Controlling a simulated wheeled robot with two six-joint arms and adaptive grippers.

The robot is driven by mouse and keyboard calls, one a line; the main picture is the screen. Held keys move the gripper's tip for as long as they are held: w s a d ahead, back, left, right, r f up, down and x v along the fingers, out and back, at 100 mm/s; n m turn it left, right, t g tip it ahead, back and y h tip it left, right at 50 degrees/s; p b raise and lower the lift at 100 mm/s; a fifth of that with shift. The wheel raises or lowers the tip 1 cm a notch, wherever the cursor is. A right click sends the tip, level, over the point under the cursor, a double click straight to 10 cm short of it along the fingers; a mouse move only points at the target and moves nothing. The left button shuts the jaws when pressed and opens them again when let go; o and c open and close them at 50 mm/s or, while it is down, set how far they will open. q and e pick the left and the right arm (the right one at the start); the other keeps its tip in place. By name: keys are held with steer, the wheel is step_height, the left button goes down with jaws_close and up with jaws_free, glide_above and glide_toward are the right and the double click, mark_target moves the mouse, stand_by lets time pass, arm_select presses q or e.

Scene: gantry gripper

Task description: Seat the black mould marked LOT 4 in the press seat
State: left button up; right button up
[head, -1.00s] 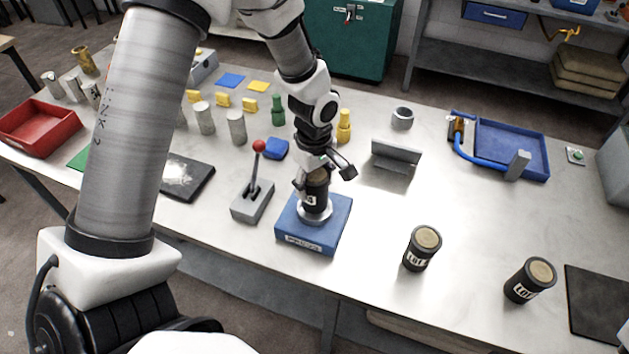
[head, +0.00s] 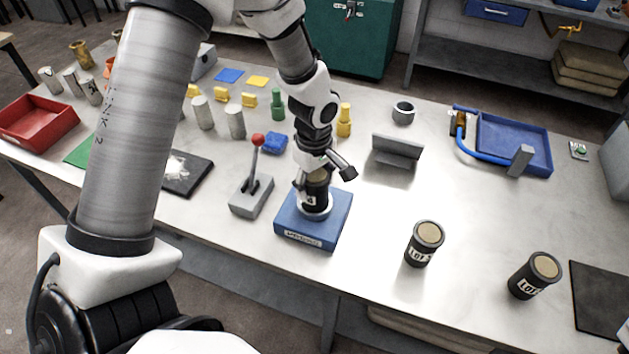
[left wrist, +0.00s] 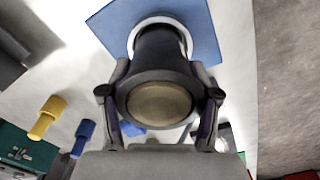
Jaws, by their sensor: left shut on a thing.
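My left gripper (head: 318,172) is shut on a black mould (head: 315,194) with a tan top and a white label; the label is mostly hidden, so its lot number cannot be read. The mould stands upright within the pale ring of the blue press seat (head: 296,232). In the left wrist view, the fingers (left wrist: 160,92) grip both sides of the mould (left wrist: 162,50), whose lower end meets the ring over the blue block (left wrist: 108,20). Whether it rests fully on the bottom cannot be told. My right gripper is out of view.
Two other black LOT moulds (head: 424,243) (head: 535,275) stand at the right. A red-knobbed lever (head: 252,195) is just left of the seat. A grey angled bracket (head: 397,152) and a blue tray (head: 548,160) lie behind. The table's front edge is close.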

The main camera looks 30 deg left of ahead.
arm_select(q)
steer(key=shift+f, duration=0.25)
steer(key=o, duration=1.3)
steer(key=shift+o, duration=0.2)
step_height(320, 180, up, 12)
steer(key=shift+r, duration=0.1)
